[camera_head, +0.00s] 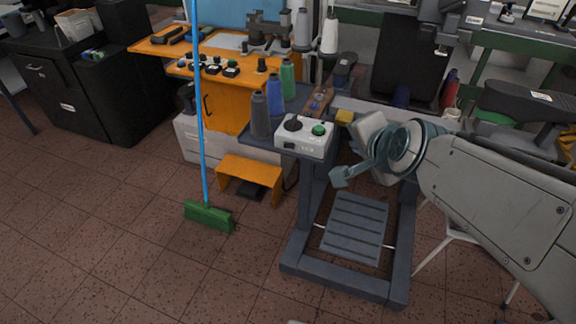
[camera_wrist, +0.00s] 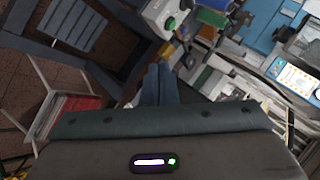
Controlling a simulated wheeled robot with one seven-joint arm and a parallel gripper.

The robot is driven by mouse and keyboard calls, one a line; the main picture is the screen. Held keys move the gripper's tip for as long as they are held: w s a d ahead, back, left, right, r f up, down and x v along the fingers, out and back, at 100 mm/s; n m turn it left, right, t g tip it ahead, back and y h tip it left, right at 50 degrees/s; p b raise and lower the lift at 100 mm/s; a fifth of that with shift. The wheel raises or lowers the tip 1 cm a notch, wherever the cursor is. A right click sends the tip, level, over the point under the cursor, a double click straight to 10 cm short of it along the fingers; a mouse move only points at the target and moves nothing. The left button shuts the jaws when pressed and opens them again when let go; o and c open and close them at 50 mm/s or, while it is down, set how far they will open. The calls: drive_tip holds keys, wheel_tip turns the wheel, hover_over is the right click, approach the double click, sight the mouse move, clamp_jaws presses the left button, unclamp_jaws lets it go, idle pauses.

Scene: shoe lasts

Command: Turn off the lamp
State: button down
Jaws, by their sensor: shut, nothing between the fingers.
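I cannot make out a lamp with certainty in either view. A white control box (camera_head: 304,137) with a black knob (camera_head: 293,125) and a green button (camera_head: 318,130) sits on the front of a dark workbench. The box also shows at the top of the wrist view (camera_wrist: 155,14), with its green button (camera_wrist: 170,23). My gripper (camera_head: 340,178) is in front of the bench, lower and to the right of the box, and apart from it. In the wrist view its fingers (camera_wrist: 158,70) are together and empty.
Grey, blue and green thread spools (camera_head: 275,92) stand left of the box. A small yellow block (camera_head: 345,116) lies to its right. A blue-handled green broom (camera_head: 208,215) stands left of the bench, near an orange step stool (camera_head: 250,170). The tiled floor at the front left is clear.

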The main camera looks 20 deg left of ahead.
sight(287, 147)
drive_tip(key=w+a+f+m+t+y+b, duration=0.2)
drive_tip(key=w+a+f+m+t+b, duration=0.1)
drive_tip(key=a+f+m+b, duration=0.5)
drive_tip(key=s+a+f+m+t+h+b, duration=0.1)
drive_tip(key=a+f+m+t+h+b, duration=0.1)
drive_tip(key=a+f+m+b, duration=0.3)
drive_tip(key=s+a+f+m+t+h+b, duration=0.1)
drive_tip(key=a+f+m+t+h+b, duration=0.2)
drive_tip(key=m+b, duration=0.8)
wheel_tip(287, 147, down, 4)
drive_tip(key=a+m, duration=0.2)
drive_tip(key=m, duration=0.1)
drive_tip(key=shift+s+f+t, duration=0.2)
drive_tip(key=shift+f+t, duration=0.05)
drive_tip(key=shift+t, duration=0.15)
drive_tip(key=shift+w+a, duration=0.1)
drive_tip(key=w, duration=0.9)
drive_tip(key=w+a+b, duration=0.1)
drive_tip(key=w, duration=0.4)
